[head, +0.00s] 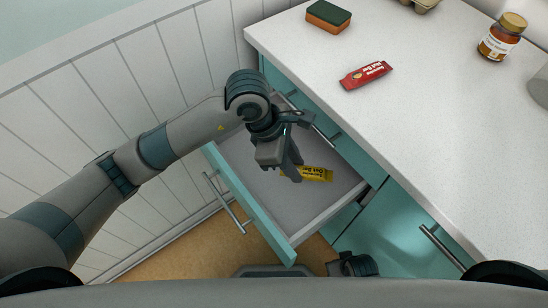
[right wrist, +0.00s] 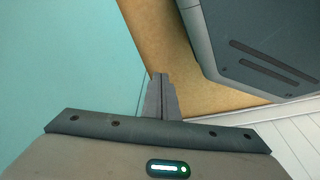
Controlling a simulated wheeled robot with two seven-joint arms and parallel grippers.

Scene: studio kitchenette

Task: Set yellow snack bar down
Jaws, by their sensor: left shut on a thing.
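The yellow snack bar (head: 314,174) is in the open drawer area in the head view, its printed label partly showing. My left gripper (head: 292,172) points down over the drawer (head: 236,155) and is shut on the left end of the bar, which the fingers partly hide. I cannot tell whether the bar touches the drawer floor. My right gripper (right wrist: 160,95) is shut and empty in the right wrist view, its fingers together beside a teal cabinet front.
A red snack bar (head: 366,75), a sponge (head: 328,16) and a jar (head: 502,37) stand or lie on the white counter (head: 440,130). The drawer floor around the yellow bar looks clear. The drawer front with its handle (head: 226,204) sticks out over the floor.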

